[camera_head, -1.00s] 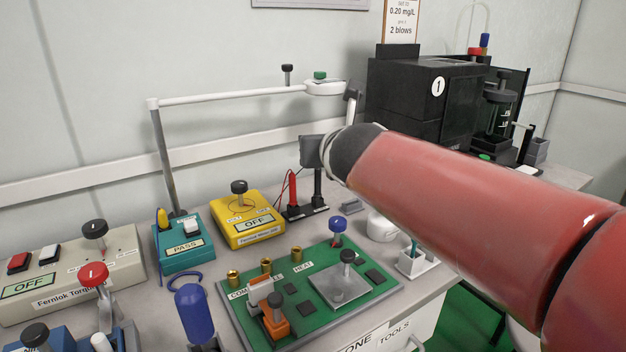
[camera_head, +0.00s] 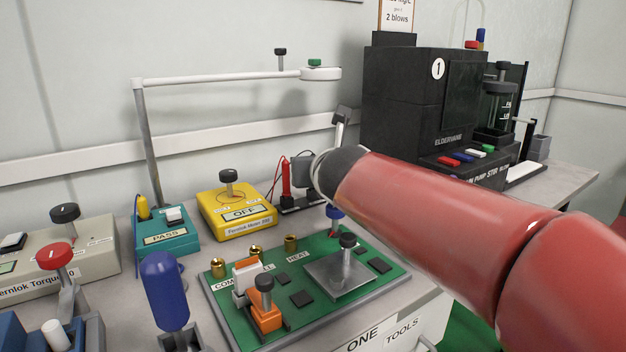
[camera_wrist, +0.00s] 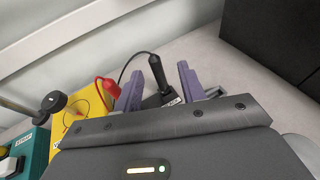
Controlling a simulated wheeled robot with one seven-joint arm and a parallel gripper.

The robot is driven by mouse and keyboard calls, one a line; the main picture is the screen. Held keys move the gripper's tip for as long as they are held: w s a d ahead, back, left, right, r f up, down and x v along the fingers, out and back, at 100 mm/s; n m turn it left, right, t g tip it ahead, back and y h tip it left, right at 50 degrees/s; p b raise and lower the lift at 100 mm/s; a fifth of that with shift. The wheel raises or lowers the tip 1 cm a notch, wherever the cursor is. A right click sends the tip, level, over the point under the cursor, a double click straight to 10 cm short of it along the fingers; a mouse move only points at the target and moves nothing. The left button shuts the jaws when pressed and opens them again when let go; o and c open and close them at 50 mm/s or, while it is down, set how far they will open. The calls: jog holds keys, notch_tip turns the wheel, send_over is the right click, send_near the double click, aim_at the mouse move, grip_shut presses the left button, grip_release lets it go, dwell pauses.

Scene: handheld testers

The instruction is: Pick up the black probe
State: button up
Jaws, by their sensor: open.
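The black probe (camera_wrist: 157,70) stands tilted in the wrist view, with its dark cable arching left from it toward the yellow meter. It sits in a dark holder (camera_wrist: 152,101) beside the red probe (camera_wrist: 108,86). My gripper (camera_wrist: 158,82) is open, its two purple fingers on either side of the black probe in the picture; I cannot tell whether they touch it. In the head view my red arm and wrist hide the black probe, while the red probe (camera_head: 286,180) shows upright in the holder (camera_head: 300,204).
The yellow meter (camera_head: 237,212), reading OFF, stands left of the holder, with a teal tester (camera_head: 165,232) beyond it. A green circuit board (camera_head: 330,256) lies in front. A black machine (camera_head: 420,105) stands at the right. A white lamp arm (camera_head: 220,79) spans above.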

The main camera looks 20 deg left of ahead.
jog(key=x, duration=0.5)
jog(key=shift+a+b, duration=0.15)
jog(key=shift+b, duration=0.2)
jog(key=shift+c, duration=0.4)
grip_shut()
